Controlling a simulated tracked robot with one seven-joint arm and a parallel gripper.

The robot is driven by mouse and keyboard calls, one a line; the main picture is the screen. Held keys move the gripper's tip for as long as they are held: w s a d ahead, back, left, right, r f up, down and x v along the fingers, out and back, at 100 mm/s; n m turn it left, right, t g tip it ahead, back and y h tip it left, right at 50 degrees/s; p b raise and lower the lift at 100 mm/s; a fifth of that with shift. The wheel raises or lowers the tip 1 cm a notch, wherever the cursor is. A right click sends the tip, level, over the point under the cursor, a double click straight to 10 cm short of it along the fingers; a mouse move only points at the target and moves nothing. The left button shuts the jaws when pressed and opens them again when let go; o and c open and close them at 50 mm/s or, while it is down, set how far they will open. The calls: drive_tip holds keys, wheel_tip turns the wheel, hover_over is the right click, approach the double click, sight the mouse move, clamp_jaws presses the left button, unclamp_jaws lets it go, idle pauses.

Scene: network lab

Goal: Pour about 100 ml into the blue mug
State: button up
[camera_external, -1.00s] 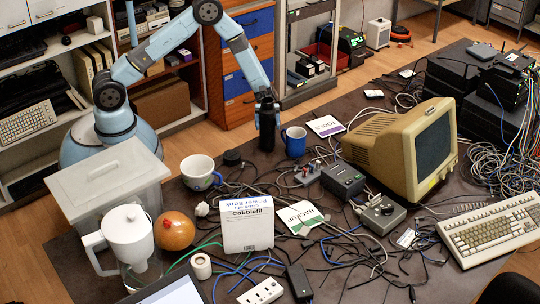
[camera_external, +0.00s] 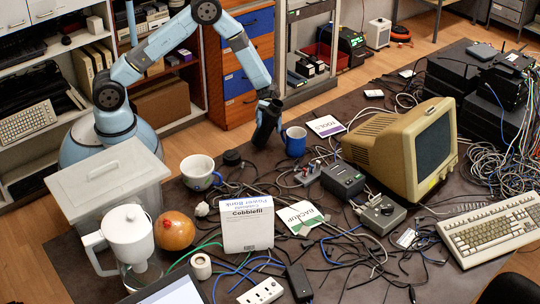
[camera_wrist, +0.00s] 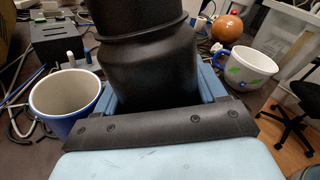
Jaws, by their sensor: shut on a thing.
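The blue mug (camera_external: 294,141) stands upright on the dark table, just right of my gripper (camera_external: 268,104) in the outside view. In the wrist view the blue mug (camera_wrist: 68,101) is at the left, with a pale inside that looks empty. My gripper is shut on a black bottle (camera_external: 265,124), which also fills the middle of the wrist view (camera_wrist: 150,65). The bottle is tilted, its lower end to the left and its upper end toward the mug. I see no stream of liquid. The bottle's mouth is hidden.
A white mug with a pattern (camera_external: 199,171) stands to the left, near a small black round object (camera_external: 232,157). Cables and small boxes (camera_external: 343,179) crowd the table right of and in front of the blue mug. A beige monitor (camera_external: 405,150) stands farther right.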

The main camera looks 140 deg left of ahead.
drive_tip(key=n, duration=0.2)
drive_tip(key=f+g, duration=0.1)
drive_tip(key=shift+w+a+n, duration=0.25)
drive_tip(key=shift+w+n, duration=0.1)
drive_tip(key=shift+n, duration=0.05)
drive_tip(key=shift+s+d+r+n+g, duration=0.15)
drive_tip(key=shift+r+n+g, duration=0.2)
drive_tip(key=shift+n, duration=0.35)
drive_tip(key=n, duration=0.1)
drive_tip(key=f, duration=0.1)
drive_tip(key=s+f+n+g, duration=0.1)
drive_tip(key=shift+d+f+n+p, duration=0.1)
drive_tip(key=shift+d+n+p, duration=0.2)
drive_tip(key=shift+r+n+g+h, duration=0.25)
drive_tip(key=shift+r+n+h, duration=0.2)
drive_tip(key=shift+n, duration=0.25)
drive_tip(key=shift+w+a+r+n+p, duration=0.1)
drive_tip(key=shift+r+n+p, duration=0.3)
drive_tip(key=shift+p, duration=0.15)
drive_tip(key=shift+w+a+r+n+g, duration=0.1)
drive_tip(key=shift+w+r+n+g, duration=0.1)
drive_tip(key=shift+r+n+g, duration=0.1)
drive_tip(key=shift+s+d+p, duration=0.25)
drive_tip(key=shift+p, duration=0.2)
drive_tip(key=shift+n+p, duration=0.5)
drive_tip(key=shift+p, duration=0.1)
idle(0.7)
